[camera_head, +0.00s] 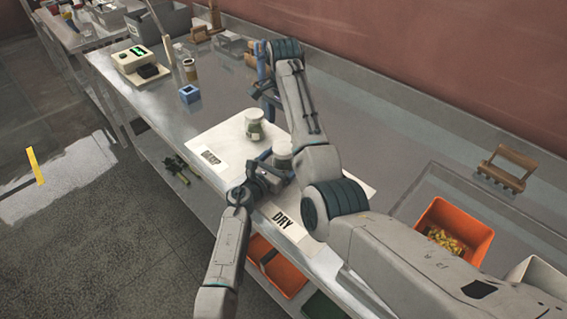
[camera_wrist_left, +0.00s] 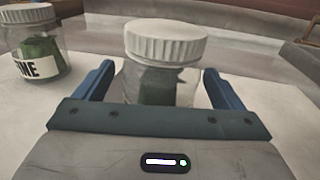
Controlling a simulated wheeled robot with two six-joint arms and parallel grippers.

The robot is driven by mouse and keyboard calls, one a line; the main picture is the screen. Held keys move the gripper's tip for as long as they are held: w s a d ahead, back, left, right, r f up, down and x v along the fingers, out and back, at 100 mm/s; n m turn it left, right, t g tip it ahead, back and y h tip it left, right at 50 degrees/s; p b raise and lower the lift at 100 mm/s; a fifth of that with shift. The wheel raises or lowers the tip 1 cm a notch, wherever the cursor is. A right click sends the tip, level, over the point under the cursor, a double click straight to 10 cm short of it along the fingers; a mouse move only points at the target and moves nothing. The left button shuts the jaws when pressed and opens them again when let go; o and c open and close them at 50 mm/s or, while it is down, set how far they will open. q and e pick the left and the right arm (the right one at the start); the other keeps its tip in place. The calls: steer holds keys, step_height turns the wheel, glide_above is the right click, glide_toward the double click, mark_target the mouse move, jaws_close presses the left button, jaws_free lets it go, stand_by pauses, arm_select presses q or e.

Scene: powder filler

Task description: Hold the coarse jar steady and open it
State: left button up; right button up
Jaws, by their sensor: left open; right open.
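Two clear jars with white ribbed lids and green contents stand upright on a white mat (camera_head: 225,133). One jar (camera_wrist_left: 160,85) is between the fingers of my open left gripper (camera_head: 276,168), with gaps showing beside it; its label is not readable. In the head view this jar (camera_head: 283,153) is partly hidden by my right arm. The other jar (camera_wrist_left: 38,48), whose label ends in "INE", stands to the left, and in the head view it is the farther jar (camera_head: 254,127). My right gripper (camera_head: 263,76) is open and empty above the bench, beyond both jars.
The mat has a "DRY" label (camera_head: 286,221) at its near end and another label (camera_head: 211,157) at its left edge. A blue block (camera_head: 189,94), a scale (camera_head: 138,63) and a brown bottle (camera_head: 190,70) stand farther back. An orange bin (camera_head: 463,222) is at right.

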mark_target(283, 147)
steer(key=shift+s+r, duration=0.1)
arm_select(q)
steer(key=c, duration=1.9)
jaws_close()
arm_select(e)
steer(key=m, duration=0.4)
steer(key=shift+m, duration=0.4)
steer(key=m, duration=0.3)
steer(key=shift+m, duration=0.3)
steer(key=m, duration=0.9)
steer(key=shift+m, duration=0.3)
steer(key=shift+f, duration=4.05)
